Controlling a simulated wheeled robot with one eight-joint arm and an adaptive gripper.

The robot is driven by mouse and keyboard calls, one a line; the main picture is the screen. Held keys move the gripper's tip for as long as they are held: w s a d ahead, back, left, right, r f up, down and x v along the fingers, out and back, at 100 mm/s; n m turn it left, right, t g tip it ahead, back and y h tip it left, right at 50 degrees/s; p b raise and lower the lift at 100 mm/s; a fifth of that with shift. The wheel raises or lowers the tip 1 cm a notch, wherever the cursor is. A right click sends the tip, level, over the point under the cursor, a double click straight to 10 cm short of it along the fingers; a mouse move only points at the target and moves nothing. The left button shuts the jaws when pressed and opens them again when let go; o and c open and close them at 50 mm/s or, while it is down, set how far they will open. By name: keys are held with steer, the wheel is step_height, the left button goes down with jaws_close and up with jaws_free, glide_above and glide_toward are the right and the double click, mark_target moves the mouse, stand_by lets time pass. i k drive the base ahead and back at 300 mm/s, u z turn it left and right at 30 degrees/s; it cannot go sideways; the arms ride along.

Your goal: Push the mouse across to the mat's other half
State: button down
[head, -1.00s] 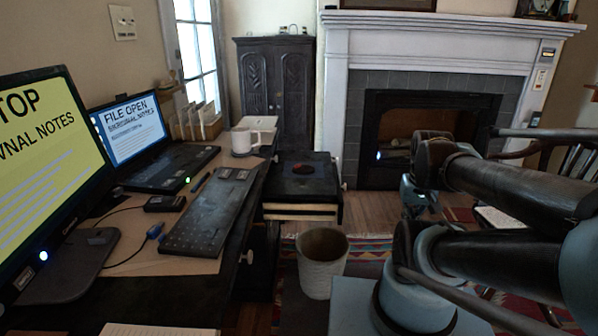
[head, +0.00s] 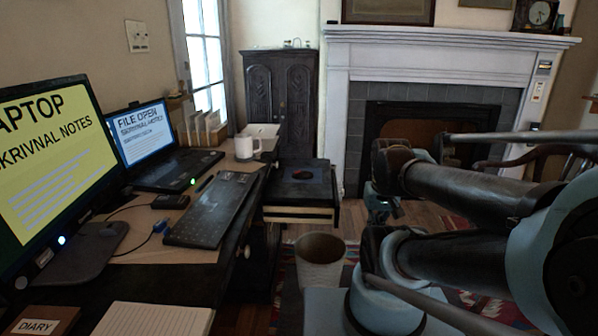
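The dark mouse (head: 302,174) is small and reddish-brown in the head view. It lies on a dark bluish mat (head: 318,172) on top of a low black cabinet (head: 271,187) beside the desk. It is too small to tell clearly which half of the mat it is on. My gripper (head: 386,208) hangs to the right of the cabinet, apart from the mouse. My arm hides part of it, and its fingers are too small and dark to tell open from shut.
The desk on the left holds a monitor (head: 50,150), a laptop (head: 178,166), a keyboard (head: 212,208) and a white mug (head: 247,147). A waste bin (head: 320,262) stands on the floor before the cabinet. A fireplace (head: 430,90) is behind. Floor shows right of the cabinet.

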mark_target(304, 174)
steer(key=i, duration=1)
